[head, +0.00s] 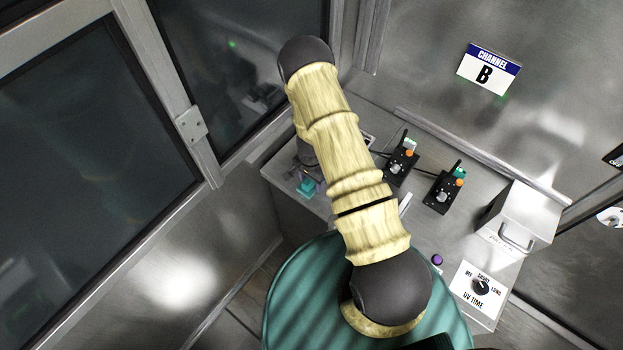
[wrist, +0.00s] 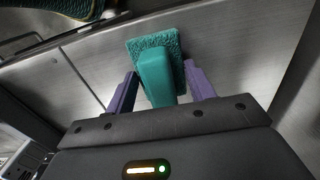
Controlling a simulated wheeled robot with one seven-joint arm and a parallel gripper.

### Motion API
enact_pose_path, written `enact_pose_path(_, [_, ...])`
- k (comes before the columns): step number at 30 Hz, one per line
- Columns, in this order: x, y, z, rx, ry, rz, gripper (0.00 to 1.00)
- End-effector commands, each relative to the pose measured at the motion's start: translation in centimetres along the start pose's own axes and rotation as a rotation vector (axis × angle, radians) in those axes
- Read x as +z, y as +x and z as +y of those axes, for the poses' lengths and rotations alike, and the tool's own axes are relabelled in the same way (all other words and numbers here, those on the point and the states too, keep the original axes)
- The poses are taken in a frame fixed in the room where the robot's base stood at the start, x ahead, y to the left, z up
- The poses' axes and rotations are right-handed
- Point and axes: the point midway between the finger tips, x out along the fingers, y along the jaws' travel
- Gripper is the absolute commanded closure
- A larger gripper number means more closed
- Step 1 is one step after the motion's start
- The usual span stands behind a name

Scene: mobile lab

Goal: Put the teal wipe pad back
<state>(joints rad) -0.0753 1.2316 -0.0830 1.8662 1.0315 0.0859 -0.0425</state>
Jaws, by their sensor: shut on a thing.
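The teal wipe pad (wrist: 155,75) has a block-like grip and a textured square face. In the wrist view my gripper (wrist: 161,88), with purple fingers, is shut on its grip, and the textured face points away from me. In the head view the teal pad (head: 306,187) shows small at the left edge of the steel bench, beside my arm. My gripper is mostly hidden there behind my arm. I cannot tell whether the pad touches the bench.
The steel bench (head: 420,226) carries two black switch boxes (head: 402,165) (head: 443,192), a metal box with a handle (head: 519,217), a purple knob (head: 437,259) and a UV TIME dial (head: 481,286). A Channel B sign (head: 488,69) is on the back wall. A glass-panelled frame (head: 190,125) stands left.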

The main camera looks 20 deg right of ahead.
Motion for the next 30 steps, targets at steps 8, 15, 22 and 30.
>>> enact_pose_path(8, [0.2,0.1,-0.1,0.0,-0.003,-0.001,0.24])
enact_pose_path(15, [-0.2,0.1,0.1,0.0,0.005,-0.001,0.24])
enact_pose_path(22, [-0.2,-1.1,0.1,-0.002,0.006,0.0,0.24])
enact_pose_path(30, [-0.2,-5.0,0.0,-0.003,0.002,0.002,0.24])
